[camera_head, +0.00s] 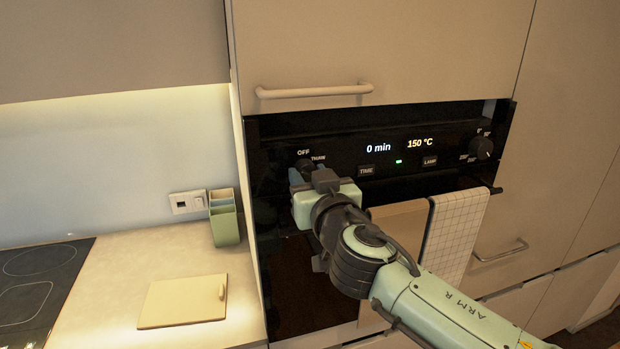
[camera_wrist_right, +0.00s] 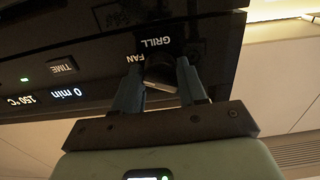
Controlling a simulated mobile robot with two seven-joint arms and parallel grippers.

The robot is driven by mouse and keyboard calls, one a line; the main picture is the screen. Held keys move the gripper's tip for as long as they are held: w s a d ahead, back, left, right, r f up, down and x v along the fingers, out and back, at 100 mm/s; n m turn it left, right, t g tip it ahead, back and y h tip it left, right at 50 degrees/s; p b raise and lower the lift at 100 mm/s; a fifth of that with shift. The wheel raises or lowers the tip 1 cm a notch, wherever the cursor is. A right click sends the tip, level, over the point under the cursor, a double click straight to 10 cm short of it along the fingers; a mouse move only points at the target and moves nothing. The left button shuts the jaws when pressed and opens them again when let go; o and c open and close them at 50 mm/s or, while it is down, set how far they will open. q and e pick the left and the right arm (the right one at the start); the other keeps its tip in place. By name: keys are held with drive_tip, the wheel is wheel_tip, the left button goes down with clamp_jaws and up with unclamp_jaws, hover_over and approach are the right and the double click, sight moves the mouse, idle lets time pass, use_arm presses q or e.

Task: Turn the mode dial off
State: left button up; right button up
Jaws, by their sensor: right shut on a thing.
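The mode dial (camera_head: 304,164) is a dark knob at the left end of the black oven panel, with OFF printed above it and another, partly hidden label to its right. My right gripper (camera_head: 308,177) is at the dial, reaching in from the lower right and covering part of it. In the right wrist view the dial (camera_wrist_right: 160,72) sits between the two blue-grey fingers of the gripper (camera_wrist_right: 161,82), which are shut on it. GRILL and FAN labels show beside it, and a light mark shows on the dial. Its exact setting is hard to tell. My left gripper is not in view.
The panel display (camera_head: 398,145) reads 0 min and 150 °C, with a green light below. A second dial (camera_head: 480,148) is at the right. A checked towel (camera_head: 455,235) hangs on the oven handle. A cutting board (camera_head: 180,301) and green holder (camera_head: 224,225) stand on the counter.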

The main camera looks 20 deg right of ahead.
drive_tip(key=shift+f+n+b, duration=0.1)
drive_tip(key=shift+n+b, duration=0.45)
drive_tip(key=shift+n, duration=0.45)
drive_tip(key=n+b, duration=0.1)
drive_tip(key=n, duration=0.1)
drive_tip(key=shift+n, duration=0.3)
drive_tip(key=n, duration=0.2)
drive_tip(key=shift+n+b, duration=0.3)
drive_tip(key=shift+n, duration=0.1)
drive_tip(key=n, duration=0.2)
drive_tip(key=shift+d+n, duration=0.1)
drive_tip(key=shift+n, duration=0.2)
drive_tip(key=n, duration=0.2)
drive_tip(key=shift+r+n, duration=0.2)
drive_tip(key=shift+n, duration=0.2)
drive_tip(key=n, duration=0.3)
drive_tip(key=shift+n, duration=0.3)
drive_tip(key=n, duration=0.3)
drive_tip(key=shift+r+n+p, duration=0.1)
drive_tip(key=shift+n+p, duration=0.2)
drive_tip(key=shift+p, duration=0.05)
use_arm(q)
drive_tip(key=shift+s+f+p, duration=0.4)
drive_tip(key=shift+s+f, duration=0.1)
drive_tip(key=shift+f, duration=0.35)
use_arm(e)
drive_tip(key=shift+n, duration=1.8)
